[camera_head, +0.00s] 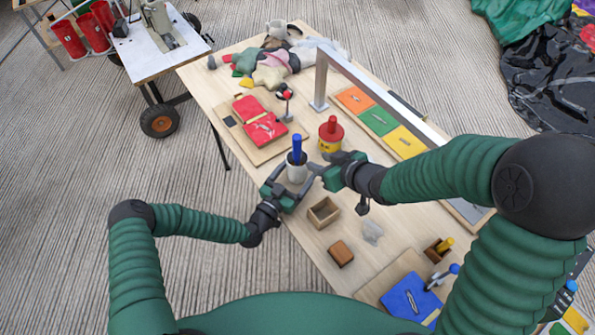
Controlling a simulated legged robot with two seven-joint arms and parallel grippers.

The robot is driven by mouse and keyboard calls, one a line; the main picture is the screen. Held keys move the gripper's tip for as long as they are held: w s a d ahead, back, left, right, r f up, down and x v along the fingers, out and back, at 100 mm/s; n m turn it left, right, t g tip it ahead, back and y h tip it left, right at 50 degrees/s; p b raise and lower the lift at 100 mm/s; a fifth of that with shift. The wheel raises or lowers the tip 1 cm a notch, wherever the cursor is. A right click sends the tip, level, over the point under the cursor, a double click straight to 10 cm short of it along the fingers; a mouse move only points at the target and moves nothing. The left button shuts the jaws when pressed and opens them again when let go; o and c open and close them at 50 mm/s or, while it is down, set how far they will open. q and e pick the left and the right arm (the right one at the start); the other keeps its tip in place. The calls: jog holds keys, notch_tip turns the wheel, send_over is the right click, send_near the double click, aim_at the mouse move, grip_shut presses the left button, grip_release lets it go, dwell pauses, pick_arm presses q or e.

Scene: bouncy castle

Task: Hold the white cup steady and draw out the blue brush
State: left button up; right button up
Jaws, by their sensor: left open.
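The white cup (297,173) stands on the wooden table near its left edge. The blue brush (297,147) stands upright in it, its blue handle rising above the rim; its lower end is hidden inside. My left gripper (290,183) is open, with its jaws low around the near side of the cup; I cannot tell whether they touch it. My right gripper (318,171) is just to the right of the cup, below the brush's top and apart from the handle. Its fingertips are small and partly hidden, so its opening is unclear.
A yellow container with a red lid (331,135) stands close behind my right gripper. An open wooden box (323,212) and a brown block (341,253) lie nearer. A red case (265,128) lies behind left; a metal frame (370,80) rises over coloured panels (378,121).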

pick_arm(q)
jog(key=shift+a, duration=0.75)
jog(key=shift+c, duration=2.5)
jog(key=shift+d, duration=0.55)
jog(key=c, duration=1.1)
jog(key=shift+a, duration=0.4)
jog(key=shift+d, duration=0.2)
